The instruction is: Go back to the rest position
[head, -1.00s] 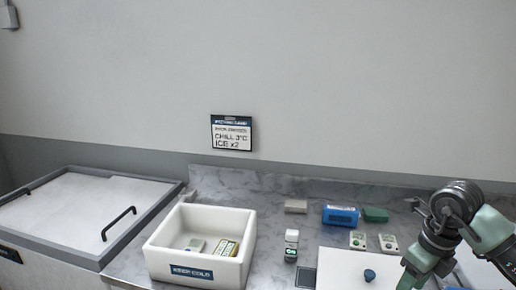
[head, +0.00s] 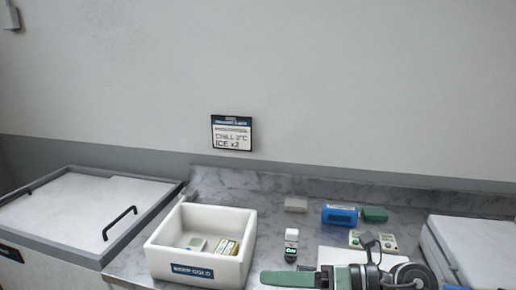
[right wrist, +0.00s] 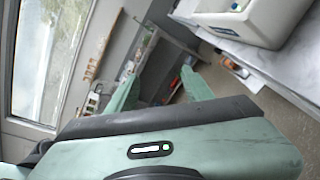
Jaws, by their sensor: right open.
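My right gripper (head: 272,278) is low at the front of the counter in the head view, its green fingers pointing left, just right of the white KEEP COLD box (head: 230,262). In the right wrist view the gripper (right wrist: 160,82) is open, with nothing between its two fingers. The box holds a small pale pack (head: 196,244) and a yellow-and-white pack (head: 228,247). My left gripper is in neither current view.
A chest with a pale lid (head: 80,205) and black handles stands left. A blue cylinder (head: 340,215), green block (head: 375,214), pale block (head: 296,204) and dark-based white bottle (head: 291,237) stand on the marble counter (head: 275,215). A white panel (head: 335,257) lies partly behind my arm.

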